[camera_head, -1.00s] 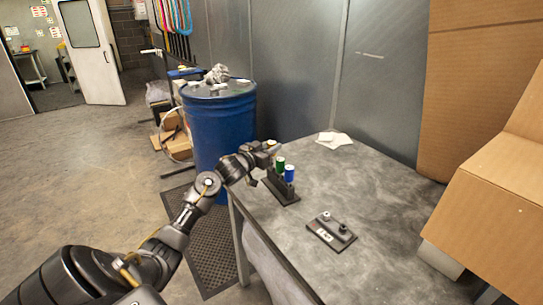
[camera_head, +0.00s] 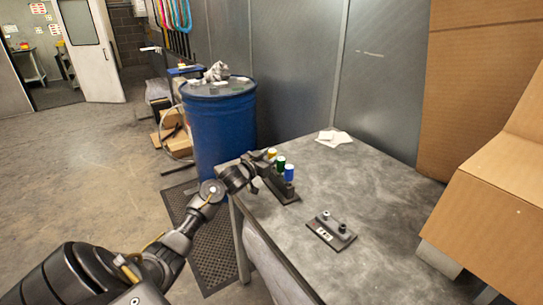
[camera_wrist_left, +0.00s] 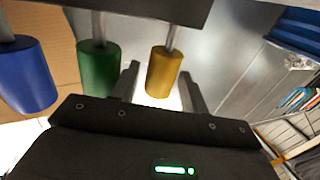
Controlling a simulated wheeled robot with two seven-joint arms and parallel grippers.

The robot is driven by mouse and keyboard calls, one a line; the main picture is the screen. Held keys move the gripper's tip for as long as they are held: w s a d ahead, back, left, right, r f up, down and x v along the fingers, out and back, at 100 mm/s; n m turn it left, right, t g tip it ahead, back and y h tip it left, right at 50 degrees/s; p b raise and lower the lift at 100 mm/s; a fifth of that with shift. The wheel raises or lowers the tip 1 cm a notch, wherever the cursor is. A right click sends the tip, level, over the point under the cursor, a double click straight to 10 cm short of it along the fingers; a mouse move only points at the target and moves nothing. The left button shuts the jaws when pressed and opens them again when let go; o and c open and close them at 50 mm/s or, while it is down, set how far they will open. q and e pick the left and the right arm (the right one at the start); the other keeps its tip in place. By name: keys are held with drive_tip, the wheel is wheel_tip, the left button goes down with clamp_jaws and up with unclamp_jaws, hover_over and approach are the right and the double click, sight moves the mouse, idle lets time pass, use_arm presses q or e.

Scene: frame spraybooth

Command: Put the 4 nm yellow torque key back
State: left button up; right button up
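The yellow torque key (camera_head: 271,153) stands upright in a dark rack (camera_head: 285,193) at the table's left edge, in the end place beyond the green key (camera_head: 280,164) and the blue key (camera_head: 289,173). In the left wrist view the picture is inverted: the yellow handle (camera_wrist_left: 164,72) hangs from its shaft below the rack (camera_wrist_left: 150,8), beside the green handle (camera_wrist_left: 98,68) and the blue handle (camera_wrist_left: 25,75). My left gripper (camera_head: 257,165) is open beside the yellow key. Its fingers (camera_wrist_left: 158,88) show on either side of the yellow handle, with a gap. My right gripper is out of view.
A dark block with two short posts (camera_head: 332,230) sits on the grey table (camera_head: 375,190). White papers (camera_head: 334,138) lie at the back. A blue drum (camera_head: 220,125) stands left of the table. Cardboard boxes (camera_head: 500,200) stand at the right.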

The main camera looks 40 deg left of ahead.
use_arm(q)
drive_tip(key=shift+o, duration=0.3)
drive_tip(key=shift+r, duration=0.15)
drive_tip(key=s+b, duration=0.1)
drive_tip(key=s, duration=1.1)
